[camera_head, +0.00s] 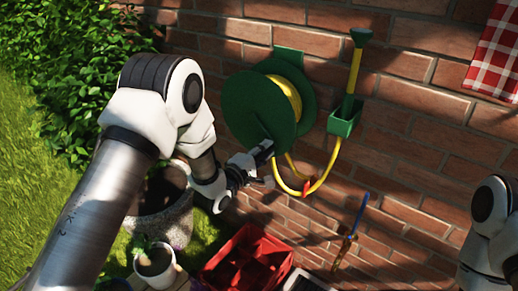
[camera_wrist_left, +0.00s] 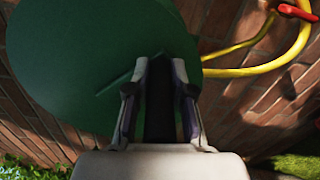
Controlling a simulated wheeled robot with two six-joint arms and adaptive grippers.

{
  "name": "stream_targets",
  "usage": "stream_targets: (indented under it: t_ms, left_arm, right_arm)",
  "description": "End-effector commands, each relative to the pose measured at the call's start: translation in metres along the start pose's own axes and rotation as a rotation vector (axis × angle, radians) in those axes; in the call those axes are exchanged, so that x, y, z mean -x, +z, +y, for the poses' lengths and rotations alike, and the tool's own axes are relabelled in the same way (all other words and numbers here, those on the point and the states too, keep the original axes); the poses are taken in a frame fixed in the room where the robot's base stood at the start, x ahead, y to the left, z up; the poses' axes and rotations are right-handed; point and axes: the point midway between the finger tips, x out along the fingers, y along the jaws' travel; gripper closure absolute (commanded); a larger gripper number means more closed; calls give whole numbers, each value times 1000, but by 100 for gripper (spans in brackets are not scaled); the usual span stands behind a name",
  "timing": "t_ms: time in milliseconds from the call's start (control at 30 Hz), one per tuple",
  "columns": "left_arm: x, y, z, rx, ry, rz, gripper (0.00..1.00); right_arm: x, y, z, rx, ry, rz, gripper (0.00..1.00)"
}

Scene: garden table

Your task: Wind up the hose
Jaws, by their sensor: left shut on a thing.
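The green hose reel (camera_head: 252,108) hangs on the brick wall, with yellow hose (camera_head: 287,97) wound on it. It also fills much of the left wrist view (camera_wrist_left: 90,50). A loop of hose (camera_head: 318,178) hangs below and rises to a green holder (camera_head: 344,118) with a green-headed nozzle (camera_head: 361,38). My left gripper (camera_head: 264,153) is at the reel's lower edge. In the wrist view its fingers (camera_wrist_left: 161,70) are shut on a dark piece, seemingly the reel's crank handle, mostly hidden between them. My right arm shows at the right edge; its gripper is out of view.
A red crate (camera_head: 235,258) and a stone planter (camera_head: 165,215) stand below the reel. A small potted plant (camera_head: 154,262) is at the bottom. A blue-handled tool (camera_head: 352,225) leans at the wall. A checked cloth (camera_head: 496,55) hangs upper right.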

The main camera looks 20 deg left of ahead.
Motion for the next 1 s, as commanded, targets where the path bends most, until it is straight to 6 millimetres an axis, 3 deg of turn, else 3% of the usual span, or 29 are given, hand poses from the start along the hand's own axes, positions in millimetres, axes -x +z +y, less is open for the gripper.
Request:
stream_targets:
  t_ms: [567,1000]
  left_arm:
    - [0,28,40,486,3,-2,100]
    - [-1,31,50,485,7,-2,100]
  right_arm:
    - [41,0,0,0,0,0,60]
    - [49,0,0,0,0,0,60]
